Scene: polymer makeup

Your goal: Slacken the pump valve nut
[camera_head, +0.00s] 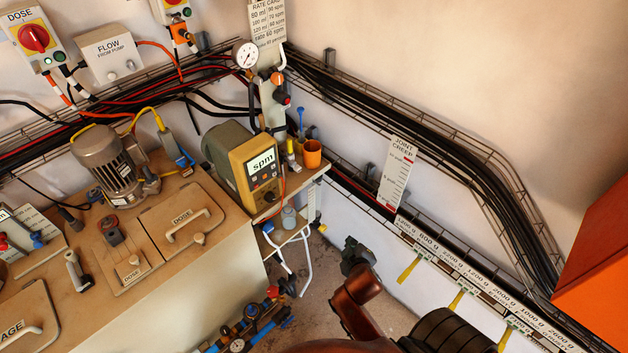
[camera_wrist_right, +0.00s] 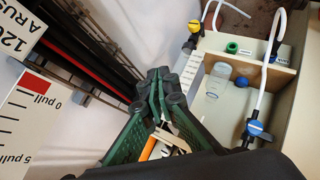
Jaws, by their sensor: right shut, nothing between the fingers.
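The yellow pump unit marked "spm" (camera_head: 258,170) stands at the corner of the bench in the head view. In the right wrist view, a blue-handled valve (camera_wrist_right: 258,132) sits on a white tube, and a yellow-and-black fitting (camera_wrist_right: 192,38) is on another tube. A small green ring-like part (camera_wrist_right: 232,47) is on the shelf behind. I cannot tell which part is the pump valve nut. My right gripper (camera_head: 355,252) is shut and empty, in the air right of the bench; its green fingers also show in the wrist view (camera_wrist_right: 160,84), apart from the valves. My left gripper is not seen.
The bench (camera_head: 235,245) fills the left, with a motor (camera_head: 105,155) and lidded hatches. Blue pipework (camera_head: 255,325) lies low beside it. Cable trays (camera_head: 430,130) and a "JOINT CREEP" card (camera_head: 397,172) line the wall. An orange box (camera_head: 600,270) is at the far right.

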